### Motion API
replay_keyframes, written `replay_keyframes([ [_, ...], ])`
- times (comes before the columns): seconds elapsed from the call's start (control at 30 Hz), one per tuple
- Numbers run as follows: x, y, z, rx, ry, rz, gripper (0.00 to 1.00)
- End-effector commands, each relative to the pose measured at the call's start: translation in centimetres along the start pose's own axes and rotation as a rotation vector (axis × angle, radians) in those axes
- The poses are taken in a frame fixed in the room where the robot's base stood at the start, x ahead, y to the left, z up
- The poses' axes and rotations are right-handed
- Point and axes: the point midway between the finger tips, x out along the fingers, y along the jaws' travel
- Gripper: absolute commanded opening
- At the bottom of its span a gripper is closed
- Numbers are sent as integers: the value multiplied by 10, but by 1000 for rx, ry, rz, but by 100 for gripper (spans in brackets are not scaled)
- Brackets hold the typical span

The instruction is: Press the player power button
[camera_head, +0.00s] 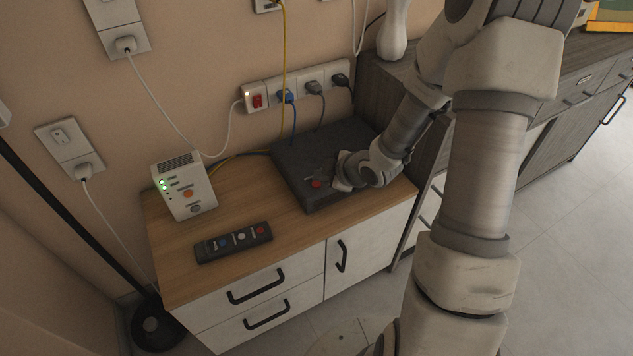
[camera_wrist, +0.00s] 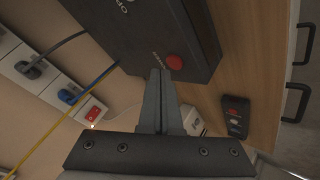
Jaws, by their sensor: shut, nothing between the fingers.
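The player (camera_head: 300,172) is a dark flat box on the wooden top of the low cabinet. Its round red button (camera_head: 316,183) is on the top face, near the front left. In the wrist view the player (camera_wrist: 140,35) fills the upper middle, and the red button (camera_wrist: 175,62) shows just right of the fingertips. My gripper (camera_wrist: 160,73) is shut and empty, its fingers together and pointing at the player beside the button. I cannot tell whether the tips touch the player. In the head view my gripper (camera_head: 341,178) is low over the player, just right of the button.
A remote (camera_head: 233,242) with coloured buttons lies at the cabinet's front. A white router (camera_head: 184,186) stands at the left. A power strip (camera_head: 270,97) with a red switch and plugged cables is on the wall behind. The wooden top (camera_head: 190,270) is bare around the remote.

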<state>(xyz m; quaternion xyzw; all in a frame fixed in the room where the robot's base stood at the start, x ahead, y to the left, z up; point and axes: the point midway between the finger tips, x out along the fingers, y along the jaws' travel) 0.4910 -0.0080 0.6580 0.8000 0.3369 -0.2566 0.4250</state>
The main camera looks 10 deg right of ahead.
Motion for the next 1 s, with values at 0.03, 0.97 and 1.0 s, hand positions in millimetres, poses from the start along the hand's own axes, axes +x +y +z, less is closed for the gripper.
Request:
replay_keyframes([
  [0.03,-2,2,-2,0,0,0,0],
  [0.97,-42,30,-30,0,0,0,0],
  [1.0,-42,30,-30,0,0,0,0],
])
